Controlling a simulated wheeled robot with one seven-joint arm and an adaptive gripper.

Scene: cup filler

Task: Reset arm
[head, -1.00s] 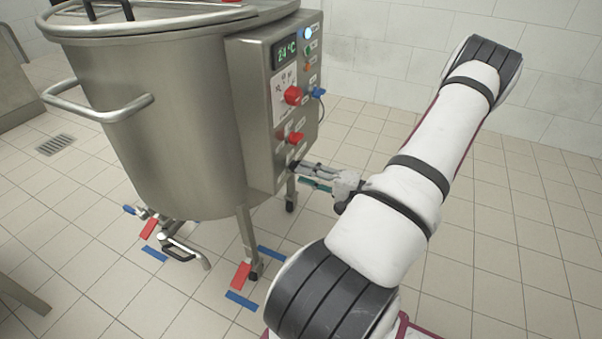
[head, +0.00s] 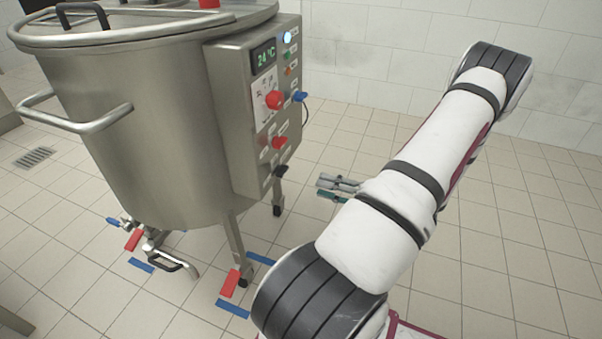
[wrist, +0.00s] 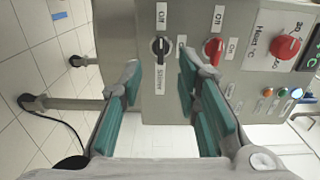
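My arm (head: 425,155) crosses the right side of the head view and hides most of my gripper. The fingers of my gripper (head: 335,187) show in front of the kettle's control box, apart from it. In the wrist view my gripper (wrist: 160,90) is open, with its two teal-padded fingers spread and nothing between them. Beyond the fingertips a black knob (wrist: 159,46) sits on the panel, and a red knob (wrist: 213,50) is beside it.
A large steel kettle (head: 140,130) with a control box (head: 230,110) stands at the left on legs. Its display reads 24 °C. A valve (head: 165,262) hangs low at its front. Red and blue floor tape marks (head: 233,309) lie near the legs. The tiled floor at right is clear.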

